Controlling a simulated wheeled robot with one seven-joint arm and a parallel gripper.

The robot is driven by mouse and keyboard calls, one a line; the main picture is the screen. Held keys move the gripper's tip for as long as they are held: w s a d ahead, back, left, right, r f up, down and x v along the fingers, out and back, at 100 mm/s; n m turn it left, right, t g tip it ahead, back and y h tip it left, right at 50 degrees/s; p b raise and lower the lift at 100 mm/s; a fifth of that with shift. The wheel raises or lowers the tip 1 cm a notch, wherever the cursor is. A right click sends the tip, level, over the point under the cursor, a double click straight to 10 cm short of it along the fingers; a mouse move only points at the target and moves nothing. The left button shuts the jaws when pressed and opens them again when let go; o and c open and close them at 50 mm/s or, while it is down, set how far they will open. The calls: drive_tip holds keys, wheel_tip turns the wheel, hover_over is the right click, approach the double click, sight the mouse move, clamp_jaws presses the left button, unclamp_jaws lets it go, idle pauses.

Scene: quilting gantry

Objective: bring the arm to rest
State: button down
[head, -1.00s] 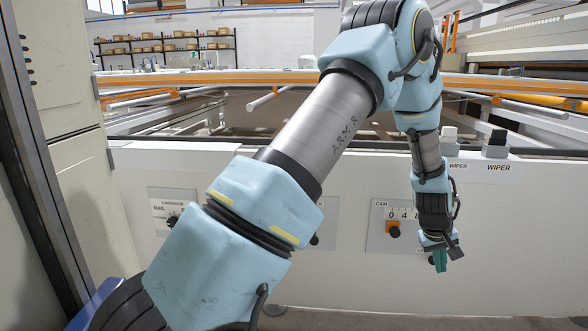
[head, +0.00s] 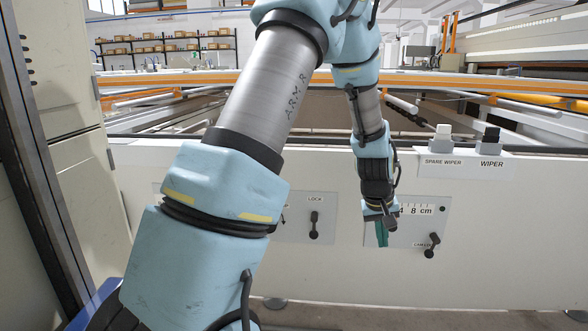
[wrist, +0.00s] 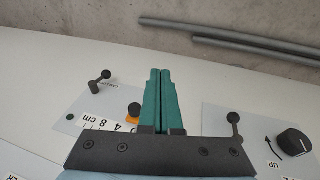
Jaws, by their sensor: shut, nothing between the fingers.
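My gripper (head: 382,234) hangs pointing down in front of the white panel (head: 320,262) in the head view. In the wrist view its two green fingers (wrist: 158,75) lie side by side, shut and empty. In the head view it covers part of the cam scale plate (head: 432,215), with "8 cm" showing to its right. The wrist view shows an orange base with a black knob (wrist: 134,114) beside the fingers. I cannot tell the exact gap between the gripper and the panel.
A lever marked LOCK (head: 315,225) is left of my gripper, and a black lever (head: 432,245) is to its right. In the wrist view, grey pipes (wrist: 262,48) lie on the floor and a black dial (wrist: 293,143) is at right.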

drive_tip(key=s+a+r+y, duration=0.1)
drive_tip(key=s+a+r, duration=0.25)
drive_tip(key=a, duration=0.65)
drive_tip(key=s+a+r+y, duration=0.15)
drive_tip(key=s+a, duration=0.35)
drive_tip(key=a, duration=0.5)
drive_tip(key=s+a+r, duration=0.3)
drive_tip(key=s+a, duration=0.1)
drive_tip(key=a, duration=0.5)
wheel_tip(320, 180, up, 24)
drive_tip(key=w+p, duration=0.1)
drive_tip(key=p, duration=2.4)
drive_tip(key=shift+r+g, duration=0.25)
drive_tip(key=shift+g, duration=0.05)
drive_tip(key=c, duration=1.6)
unclamp_jaws()
